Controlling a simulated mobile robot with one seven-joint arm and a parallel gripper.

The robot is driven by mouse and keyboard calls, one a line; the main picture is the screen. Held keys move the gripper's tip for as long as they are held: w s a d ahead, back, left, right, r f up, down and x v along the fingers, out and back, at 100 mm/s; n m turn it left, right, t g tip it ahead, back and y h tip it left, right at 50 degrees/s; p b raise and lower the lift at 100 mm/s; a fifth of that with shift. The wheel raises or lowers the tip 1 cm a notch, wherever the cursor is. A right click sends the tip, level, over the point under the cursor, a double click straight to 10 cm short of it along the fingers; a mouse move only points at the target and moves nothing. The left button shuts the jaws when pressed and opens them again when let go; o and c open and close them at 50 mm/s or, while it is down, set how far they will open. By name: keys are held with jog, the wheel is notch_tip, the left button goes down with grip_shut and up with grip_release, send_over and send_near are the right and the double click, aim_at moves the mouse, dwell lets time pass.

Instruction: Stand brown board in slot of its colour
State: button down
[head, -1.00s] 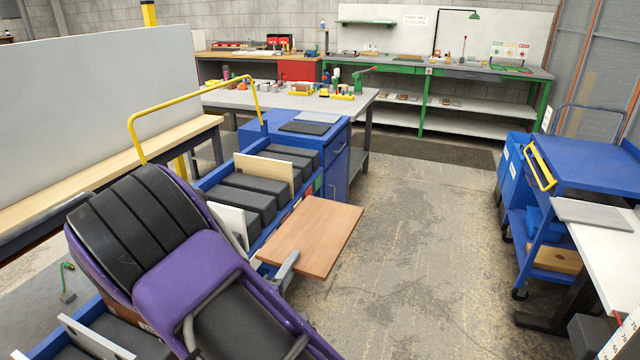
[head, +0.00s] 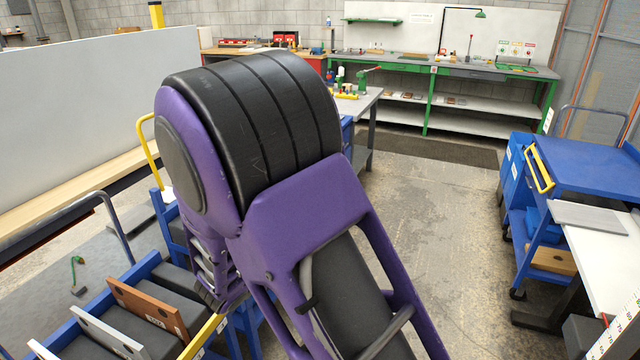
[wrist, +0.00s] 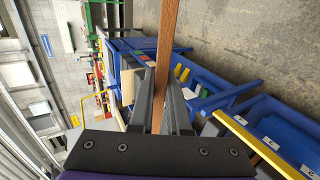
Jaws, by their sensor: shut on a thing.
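My gripper (wrist: 160,98) is shut on the brown board (wrist: 168,40). In the wrist view the board is seen edge-on, a thin brown strip running up from between the fingers. In the head view my arm hides both gripper and board. At the lower left of the head view, a blue rack (head: 60,336) holds a brown plate (head: 150,308) with a white label, standing upright between dark grey blocks. A pale grey plate (head: 108,334) stands beside it. I cannot tell which slot is free there.
In the wrist view a blue rack (wrist: 225,98) lies right of the board, with a yellow strip (wrist: 262,146) bearing white labels. A blue cart (head: 590,160) and a white table (head: 610,255) stand at the right. The floor (head: 445,230) between is clear.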

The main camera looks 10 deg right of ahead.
jog(key=g+y, duration=0.1)
jog(key=g, duration=0.1)
jog(key=shift+w+r+g+y, duration=0.1)
jog(key=shift+r+g+y, duration=0.05)
jog(key=shift+g+y, duration=0.25)
jog(key=shift+d+g+y, duration=0.1)
jog(key=shift+g+y, duration=0.7)
jog(key=shift+g, duration=0.6)
jog(key=shift+g+y, duration=0.7)
jog(key=shift+g, duration=0.5)
jog(key=shift+g+y, duration=0.3)
